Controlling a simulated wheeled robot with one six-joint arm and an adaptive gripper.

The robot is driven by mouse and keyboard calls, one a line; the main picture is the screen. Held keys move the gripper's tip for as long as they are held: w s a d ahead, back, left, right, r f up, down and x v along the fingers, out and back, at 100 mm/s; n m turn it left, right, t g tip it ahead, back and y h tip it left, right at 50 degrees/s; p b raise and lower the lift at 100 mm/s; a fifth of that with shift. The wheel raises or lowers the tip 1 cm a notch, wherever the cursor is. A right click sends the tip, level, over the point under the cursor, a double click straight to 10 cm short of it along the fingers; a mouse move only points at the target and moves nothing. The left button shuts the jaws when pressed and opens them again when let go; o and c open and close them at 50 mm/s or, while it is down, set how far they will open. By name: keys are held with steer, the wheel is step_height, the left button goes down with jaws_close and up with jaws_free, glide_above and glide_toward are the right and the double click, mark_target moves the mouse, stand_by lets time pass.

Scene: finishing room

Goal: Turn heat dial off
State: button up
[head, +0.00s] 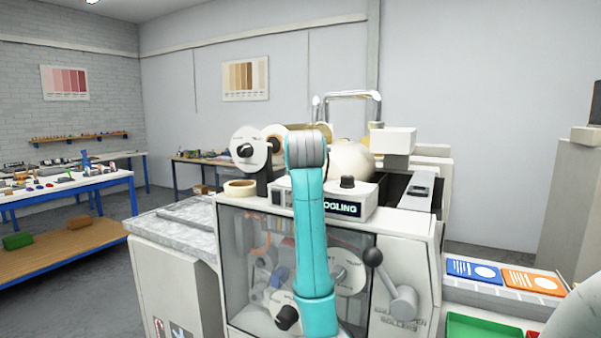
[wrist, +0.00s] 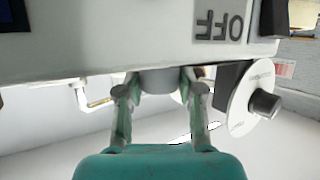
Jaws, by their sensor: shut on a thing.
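In the wrist view, which shows the panel upside down, my gripper (wrist: 160,87) has one finger on each side of a grey round dial (wrist: 159,79) at the edge of a white control box (wrist: 120,45). It is shut on this dial, which I take to be the heat dial. Dark raised letters reading OFF (wrist: 218,28) are on the box near it. Any pointer mark on the dial is hidden. In the head view, my teal arm covers the dial and gripper. The display (head: 343,208) on the box is partly covered and shows "OOLING".
A white disc with a black knob (head: 250,146) stands left of the box. A black knob (head: 347,182) sits on the box top. A black-balled lever (head: 373,257) sticks out lower right. A tape roll (head: 240,187) lies left. Floor at left is partly clear.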

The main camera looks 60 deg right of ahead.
steer(key=shift+f+n+t+y, duration=0.1)
steer(key=shift+n+t+y, duration=0.2)
steer(key=shift+n, duration=0.2)
steer(key=o, duration=1.2)
steer(key=shift+c, duration=0.2)
steer(key=shift+a, duration=0.1)
steer(key=v, duration=0.7)
steer(key=shift+s, duration=0.2)
steer(key=shift+a, duration=0.1)
